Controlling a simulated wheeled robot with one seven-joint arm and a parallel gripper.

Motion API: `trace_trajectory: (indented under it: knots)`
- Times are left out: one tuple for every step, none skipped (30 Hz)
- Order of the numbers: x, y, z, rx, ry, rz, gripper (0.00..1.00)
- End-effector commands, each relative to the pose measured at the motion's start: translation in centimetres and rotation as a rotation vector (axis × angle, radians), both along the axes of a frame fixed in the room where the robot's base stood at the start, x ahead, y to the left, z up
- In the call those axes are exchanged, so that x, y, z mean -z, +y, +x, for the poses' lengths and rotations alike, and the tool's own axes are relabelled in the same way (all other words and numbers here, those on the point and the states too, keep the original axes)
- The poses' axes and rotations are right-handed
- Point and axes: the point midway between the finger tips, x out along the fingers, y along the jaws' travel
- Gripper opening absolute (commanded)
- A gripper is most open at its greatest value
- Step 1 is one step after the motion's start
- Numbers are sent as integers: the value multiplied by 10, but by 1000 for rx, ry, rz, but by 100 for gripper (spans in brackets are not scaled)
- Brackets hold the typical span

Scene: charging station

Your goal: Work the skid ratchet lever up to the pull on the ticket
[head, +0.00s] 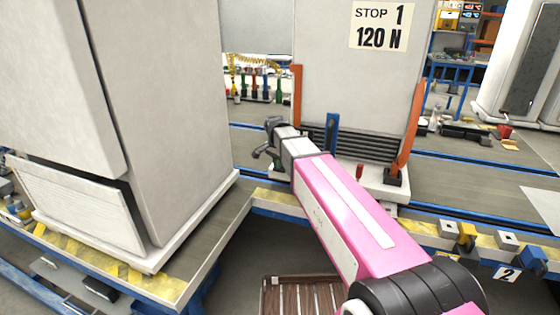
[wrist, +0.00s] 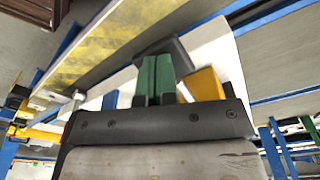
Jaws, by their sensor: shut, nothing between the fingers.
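The ticket (head: 381,25) on the front of a pale cabinet (head: 360,90) reads "STOP 1" and "120 N". An orange bar (head: 409,132) leans at the cabinet's right, with a dark block (head: 396,178) at its foot. A blue upright bar (head: 332,134) stands before the dark louvres. I cannot tell surely which one is the ratchet lever. My gripper (head: 268,140) is left of the louvres, apart from both bars. In the wrist view its green fingers (wrist: 156,76) are together and empty. A dark block (wrist: 172,49) shows just beyond them; contact is unclear.
A large pale cabinet (head: 180,110) on a skid fills the left. Another orange bar (head: 297,95) stands at the left of the ticketed cabinet. Yellow-and-blue rail fittings (head: 466,236) line the front right. A slatted wooden piece (head: 300,295) lies low in front.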

Motion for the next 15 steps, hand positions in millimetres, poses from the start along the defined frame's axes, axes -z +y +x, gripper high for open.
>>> trace_trajectory:
  knots:
    - [-1,0,0,0,0,0,0]
    - [-1,0,0,0,0,0,0]
    - [-1,0,0,0,0,0,0]
    - [-1,0,0,0,0,0,0]
    - [-1,1,-1,0,0,0,0]
    - [-2,2,-3,0,-1,1,0]
    - [-3,4,-5,-1,-1,1,0]
    - [-4,6,-7,-1,-1,1,0]
    - [-5,9,-10,-1,-1,1,0]
    - [-7,12,-13,-1,-1,1,0]
    - [-8,15,-16,-2,-1,1,0]
    - [-9,18,-19,-2,-1,1,0]
    - [-10,20,-21,-2,-1,1,0]
    - [-11,21,-22,-1,0,0,0]
    - [-11,21,-22,-1,0,0,0]
